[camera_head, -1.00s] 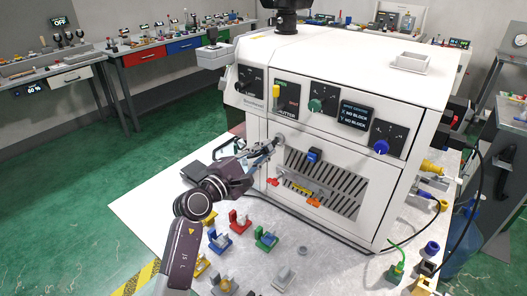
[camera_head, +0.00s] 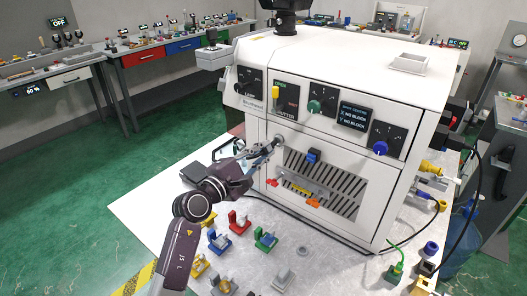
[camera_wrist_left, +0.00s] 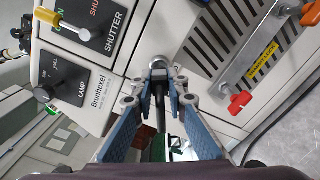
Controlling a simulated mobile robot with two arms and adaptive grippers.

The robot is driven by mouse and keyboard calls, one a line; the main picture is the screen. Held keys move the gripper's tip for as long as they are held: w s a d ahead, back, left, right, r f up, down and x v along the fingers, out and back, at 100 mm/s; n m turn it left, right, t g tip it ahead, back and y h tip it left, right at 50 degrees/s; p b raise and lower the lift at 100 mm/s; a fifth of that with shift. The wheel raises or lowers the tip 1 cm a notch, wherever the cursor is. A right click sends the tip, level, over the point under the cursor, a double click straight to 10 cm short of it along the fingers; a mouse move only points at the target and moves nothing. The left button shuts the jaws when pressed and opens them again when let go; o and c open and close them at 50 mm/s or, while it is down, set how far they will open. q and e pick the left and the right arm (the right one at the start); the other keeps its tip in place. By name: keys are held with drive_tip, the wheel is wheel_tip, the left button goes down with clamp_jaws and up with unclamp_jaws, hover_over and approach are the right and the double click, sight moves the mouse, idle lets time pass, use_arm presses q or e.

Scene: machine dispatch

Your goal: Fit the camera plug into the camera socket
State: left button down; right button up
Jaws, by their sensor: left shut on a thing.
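My left gripper (camera_head: 262,152) is at the front of the white machine (camera_head: 330,230), just below its upper control panel. My right gripper is not in view.
Right of the socket are a vented panel (camera_head: 345,190) and a bar with red and orange knobs (camera_head: 300,192). Above are the shutter lever (camera_head: 275,93) and lamp knob (camera_wrist_left: 44,94). Several coloured fixtures (camera_head: 238,222) stand on the white table (camera_head: 150,205) below the arm.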

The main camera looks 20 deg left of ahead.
use_arm(q)
drive_tip(key=shift+x, duration=1.1)
drive_tip(key=c, duration=1.4)
unclamp_jaws()
drive_tip(key=shift+c, duration=0.2)
drive_tip(key=shift+s, duration=0.15)
drive_tip(key=shift+p+v, duration=0.35)
drive_tip(key=shift+v, duration=2.5)
